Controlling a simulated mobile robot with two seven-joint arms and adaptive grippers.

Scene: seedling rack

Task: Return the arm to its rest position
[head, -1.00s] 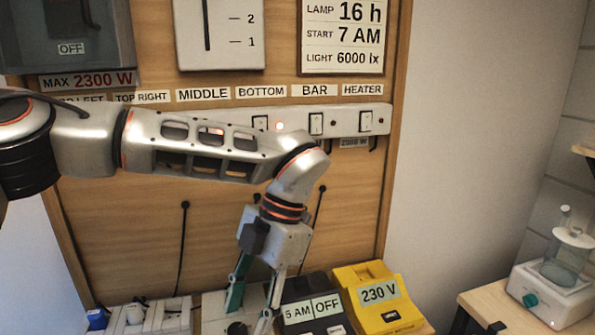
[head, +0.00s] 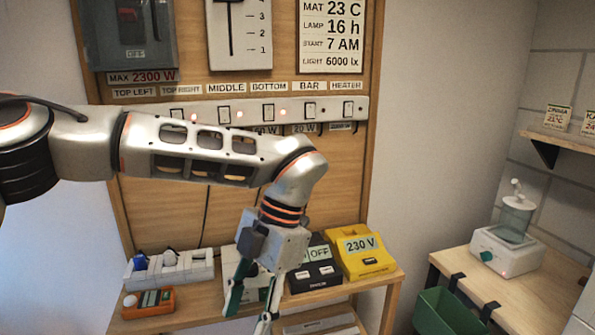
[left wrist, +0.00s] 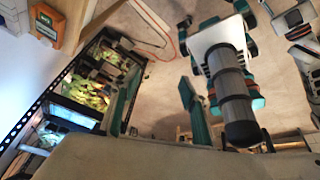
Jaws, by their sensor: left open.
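My left arm reaches across the head view from the left, bent downward at the wrist. Its gripper (head: 250,314) is open and empty, with its fingers pointing down in front of the wooden bench. The two teal-lined fingers also show spread apart in the left wrist view (left wrist: 158,108), with only floor between them. The fingers overlap a pale device on the bench in the head view and partly hide it. I cannot tell the exact gap, but nothing is held. My right gripper is not in the head view.
The bench (head: 205,313) carries a white holder (head: 170,270), an orange box (head: 148,303), a black timer (head: 314,278) and a yellow 230 V unit (head: 362,254). A switch panel (head: 290,113) is behind. At right are a side table (head: 533,281) and a green bin (head: 447,313).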

